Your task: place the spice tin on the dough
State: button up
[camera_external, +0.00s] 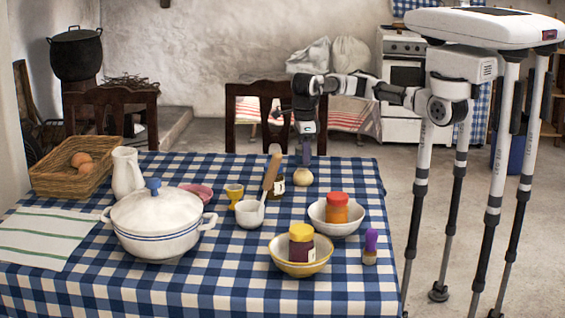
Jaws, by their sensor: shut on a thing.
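My gripper (305,146) points straight down over the far side of the table. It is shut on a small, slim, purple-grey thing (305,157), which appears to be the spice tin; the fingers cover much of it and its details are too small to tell. Right below is a round cream-coloured lump (303,177), which looks like the dough, lying on the checked cloth. The held thing is upright and very close above the dough; I cannot tell whether they touch.
A white bowl (336,229) with a red-lidded jar is in front. A yellow-rimmed bowl (300,270), purple-topped brush (370,247) and white pot (158,222) are nearer. The cloth right of the dough is clear.

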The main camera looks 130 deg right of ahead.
jog(key=shift+f, duration=0.7)
jog(key=shift+f+b, duration=0.25)
jog(key=shift+b, duration=0.05)
jog(key=o, duration=1)
jog(key=shift+r, duration=0.1)
jog(key=shift+r, duration=0.15)
notch_tip(320, 180, up, 12)
jog(key=shift+r+b, duration=0.1)
jog(key=shift+b, duration=0.45)
